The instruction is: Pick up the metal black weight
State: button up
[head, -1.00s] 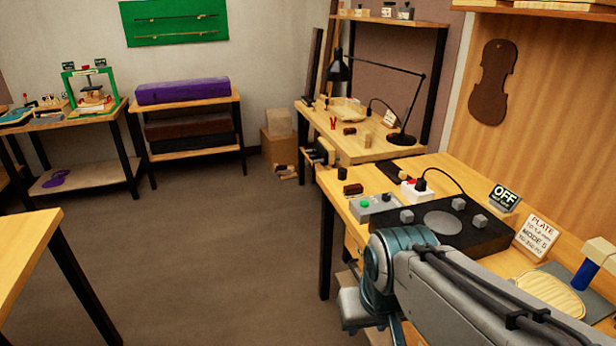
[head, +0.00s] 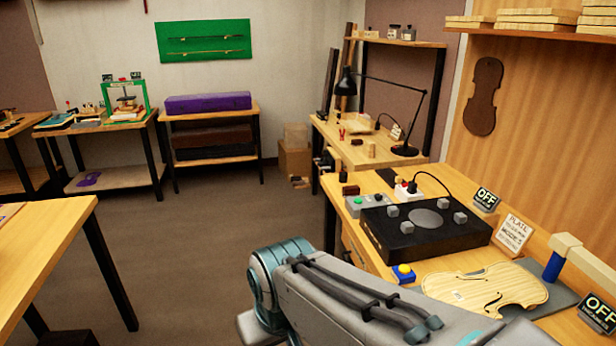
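I cannot pick out a metal black weight with certainty in the head view. A small dark block (head: 350,190) lies at the left end of the near right bench (head: 470,254), but it looks brownish. Another dark block (head: 68,338) shows at the bottom left, cut off by the frame. My arm reaches in from the bottom middle, in front of the right bench. My gripper is not in view, so what it holds is hidden.
A black box with grey knobs (head: 425,240), a violin-shaped plate (head: 485,290) and a blue-and-yellow button (head: 403,271) are on the right bench. A wooden table (head: 45,235) stands at left. Open floor (head: 190,245) lies between. A lamp bench (head: 350,152) stands farther back.

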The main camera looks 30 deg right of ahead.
aim_at(344, 176)
jog(key=u, duration=0.15)
jog(key=i, duration=1.5)
jog(key=z, duration=0.35)
jog(key=i, duration=1.5)
jog(key=z, duration=1.55)
jog(key=i, duration=0.7)
jog(key=z, duration=1.05)
jog(key=i, duration=0.25)
jog(key=z, duration=0.15)
